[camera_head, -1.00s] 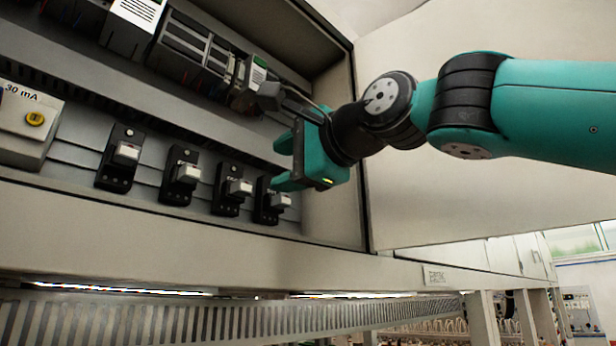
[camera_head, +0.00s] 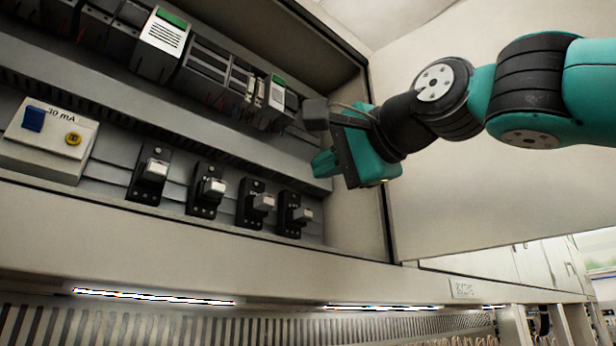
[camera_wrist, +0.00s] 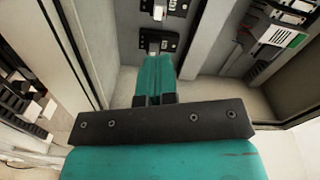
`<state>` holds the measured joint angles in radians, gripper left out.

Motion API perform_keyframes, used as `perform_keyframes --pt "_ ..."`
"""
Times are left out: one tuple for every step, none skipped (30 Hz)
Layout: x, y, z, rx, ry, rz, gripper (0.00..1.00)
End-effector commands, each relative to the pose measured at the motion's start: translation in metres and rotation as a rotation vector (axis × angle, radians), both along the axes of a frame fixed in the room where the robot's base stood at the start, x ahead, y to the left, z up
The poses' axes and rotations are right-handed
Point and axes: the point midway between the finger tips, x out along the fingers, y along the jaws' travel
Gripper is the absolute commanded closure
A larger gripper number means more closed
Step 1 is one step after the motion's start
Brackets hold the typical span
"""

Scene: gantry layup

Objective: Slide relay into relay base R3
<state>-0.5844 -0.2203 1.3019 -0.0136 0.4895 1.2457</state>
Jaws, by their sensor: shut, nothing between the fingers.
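Four black relay bases stand in a row on the lower rail of the cabinet: the leftmost base (camera_head: 148,190), the second base (camera_head: 203,206), the third base (camera_head: 248,215) and the rightmost base (camera_head: 287,226). Each carries a small pale block that looks like a relay, such as the one on the rightmost base (camera_head: 303,215). I cannot read which base is R3. My gripper (camera_head: 322,163) is shut and empty, above and right of the rightmost base and apart from it. In the wrist view its teal fingers (camera_wrist: 154,72) are together, partly overlapping the nearest base (camera_wrist: 170,41).
A white 30 mA breaker box (camera_head: 45,150) sits left of the bases. A row of grey modules (camera_head: 205,70) fills the upper rail. A cable duct (camera_head: 190,118) runs between. The cabinet's right wall and open door (camera_head: 460,200) stand close to my gripper.

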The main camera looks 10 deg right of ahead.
Motion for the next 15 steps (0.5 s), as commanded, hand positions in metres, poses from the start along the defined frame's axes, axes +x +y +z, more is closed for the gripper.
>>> perform_keyframes --pt "0.002 0.001 0.001 -0.090 -0.060 0.000 1.00" --pt "0.004 0.002 0.001 -0.150 -0.101 0.000 1.00" --pt "0.005 0.003 0.001 -0.234 -0.158 0.000 1.00" --pt "0.006 0.004 0.002 -0.297 -0.200 0.000 1.00" --pt "0.008 0.004 0.002 -0.358 -0.243 0.000 1.00" --pt "0.009 0.005 0.002 -0.442 -0.300 -0.001 1.00" --pt "0.011 0.006 0.002 -0.505 -0.343 -0.001 1.00" --pt "0.012 0.007 0.002 -0.567 -0.386 -0.001 1.00" --pt "0.014 0.008 0.002 -0.651 -0.442 -0.001 1.00" --pt "0.015 0.008 0.002 -0.714 -0.484 -0.001 1.00" --pt "0.016 0.009 0.002 -0.776 -0.526 -0.001 1.00" --pt "0.018 0.010 0.002 -0.860 -0.583 -0.001 1.00" --pt "0.019 0.011 0.002 -0.923 -0.626 -0.001 1.00" --pt "0.020 0.011 0.002 -0.985 -0.668 0.000 1.00" --pt "0.022 0.012 0.002 -1.070 -0.725 0.000 1.00"
